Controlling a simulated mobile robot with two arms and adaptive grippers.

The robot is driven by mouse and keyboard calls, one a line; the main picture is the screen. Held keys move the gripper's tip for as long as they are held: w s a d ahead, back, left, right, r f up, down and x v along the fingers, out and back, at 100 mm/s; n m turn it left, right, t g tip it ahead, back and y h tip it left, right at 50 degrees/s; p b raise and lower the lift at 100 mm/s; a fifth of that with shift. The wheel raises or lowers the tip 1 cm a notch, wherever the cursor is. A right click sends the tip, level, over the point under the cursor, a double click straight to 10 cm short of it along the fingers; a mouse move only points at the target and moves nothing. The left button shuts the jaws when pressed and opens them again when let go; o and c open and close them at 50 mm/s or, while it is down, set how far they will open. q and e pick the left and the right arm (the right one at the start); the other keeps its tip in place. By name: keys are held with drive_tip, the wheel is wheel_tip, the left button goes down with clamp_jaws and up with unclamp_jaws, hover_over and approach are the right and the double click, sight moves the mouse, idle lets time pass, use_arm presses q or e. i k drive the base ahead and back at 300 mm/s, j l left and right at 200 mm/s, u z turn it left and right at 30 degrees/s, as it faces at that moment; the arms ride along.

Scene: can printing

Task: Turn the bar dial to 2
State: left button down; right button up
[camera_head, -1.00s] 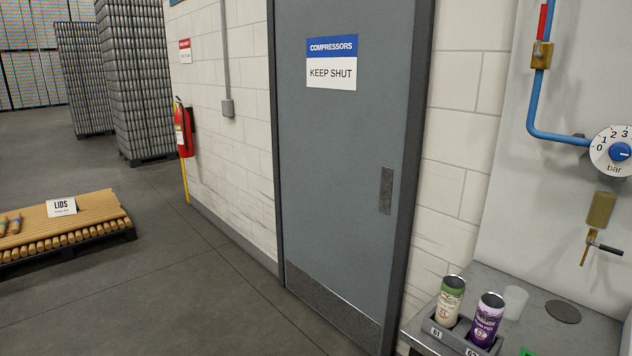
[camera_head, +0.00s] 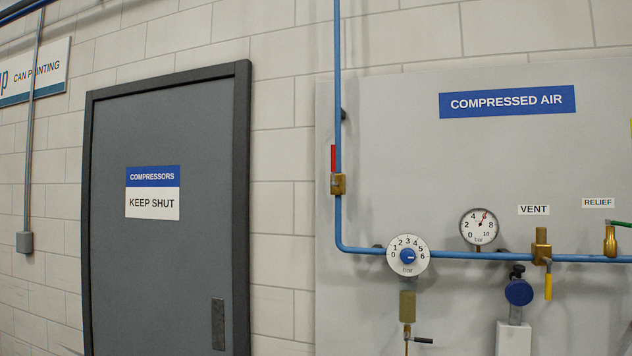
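The bar dial (camera_head: 408,256) is a white round plate with numbers from 0 to 6 and a blue knob at its centre. It is on the blue pipe, right of the middle of the head view. A small pale mark on the knob seems to point right, towards the 6 side, but it is tiny. Neither of my grippers is in view, and nothing touches the dial.
A round pressure gauge (camera_head: 478,229) with a red needle is right of the dial. A vent valve (camera_head: 542,250) with a yellow handle and a relief valve (camera_head: 610,240) follow further right. A brass valve (camera_head: 338,184) is up-left. A grey door (camera_head: 165,270) stands left.

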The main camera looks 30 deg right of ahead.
sight(408, 255)
drive_tip(key=z, duration=1.45)
